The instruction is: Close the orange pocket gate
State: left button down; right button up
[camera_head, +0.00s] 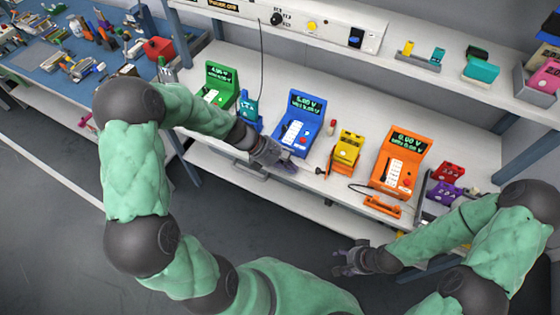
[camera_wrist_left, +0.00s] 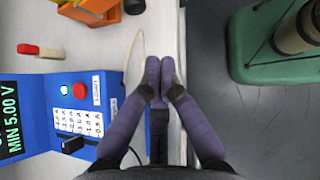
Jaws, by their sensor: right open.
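The orange tester (camera_head: 401,160), with a green 0.00 V display, stands on the bench right of centre. A low orange bar-like part (camera_head: 382,207), which may be the pocket gate, sits at its front edge; I cannot tell its exact position. My left gripper (camera_head: 288,167) is at the bench's front edge by the blue tester (camera_head: 301,122), left of the orange parts. In the left wrist view its fingertips (camera_wrist_left: 166,68) are together with nothing seen between them. My right gripper (camera_head: 346,262) is open and empty in front of the bench, below the orange tester.
A yellow unit (camera_head: 347,146) with an orange base stands between the blue and orange testers. A black cable runs near the orange bar. Red and purple blocks (camera_head: 445,192) lie at the right. A green tester (camera_head: 216,84) stands at the left.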

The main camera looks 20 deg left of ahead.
pick_arm(q)
jog(key=shift+w+d+f+b, duration=0.15)
jog(key=shift+w+d, duration=0.1)
jog(key=shift+d, duration=0.5)
jog(key=shift+w+d+f+b, duration=0.1)
jog(key=shift+w+d+b, duration=0.1)
jog(key=shift+d, duration=0.6)
jog(key=shift+w+d+f+b, duration=0.15)
jog(key=shift+w+d, duration=0.1)
jog(key=shift+d, duration=0.5)
jog(key=shift+r, duration=0.1)
